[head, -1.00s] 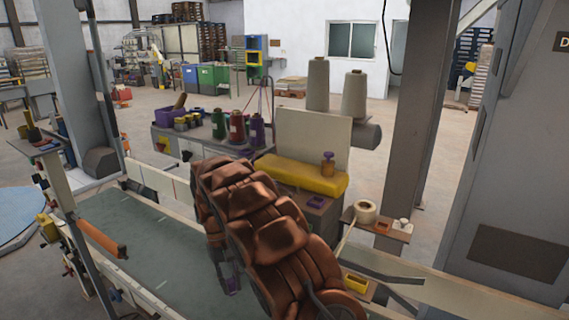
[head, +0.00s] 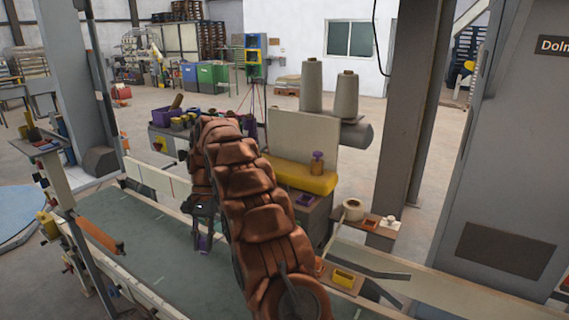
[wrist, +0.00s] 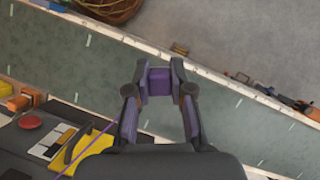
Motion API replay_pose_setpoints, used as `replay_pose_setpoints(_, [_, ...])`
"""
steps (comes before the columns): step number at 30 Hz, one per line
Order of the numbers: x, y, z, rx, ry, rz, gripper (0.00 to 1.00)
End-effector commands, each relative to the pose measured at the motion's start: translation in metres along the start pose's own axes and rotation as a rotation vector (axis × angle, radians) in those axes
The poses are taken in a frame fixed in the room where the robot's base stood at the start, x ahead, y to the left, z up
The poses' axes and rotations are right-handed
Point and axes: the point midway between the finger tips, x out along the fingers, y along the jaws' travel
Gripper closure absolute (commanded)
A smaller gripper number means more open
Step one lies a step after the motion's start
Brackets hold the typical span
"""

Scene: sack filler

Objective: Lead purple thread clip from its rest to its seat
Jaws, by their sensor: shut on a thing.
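My gripper (wrist: 160,85) is shut on a small purple clip (wrist: 159,81), held between its fingertips in the wrist view. In the head view, the purple clip (head: 205,243) hangs at the end of my copper-coloured arm, over the green belt (head: 150,262). A thin purple thread (wrist: 86,150) runs from the lower left toward my gripper in the wrist view. A small purple-rimmed holder (head: 306,200) sits on the grey block right of my arm. I cannot tell whether it is the clip's rest or seat.
A yellow block (head: 295,178) with a purple knob (head: 317,164) stands beyond the belt. Two thread cones (head: 346,95) stand behind it. Pale rails edge the belt.

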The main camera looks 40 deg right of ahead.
Motion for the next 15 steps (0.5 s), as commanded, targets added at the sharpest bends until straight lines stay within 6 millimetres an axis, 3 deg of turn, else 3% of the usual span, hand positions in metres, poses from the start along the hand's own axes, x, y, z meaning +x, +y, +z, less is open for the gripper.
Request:
replay_pose_setpoints(6, [-0.036,0.012,-0.008,0.181,0.005,-0.081,1.0])
replay_pose_setpoints(15, [-0.051,0.021,-0.011,0.278,0.001,-0.118,1.0])
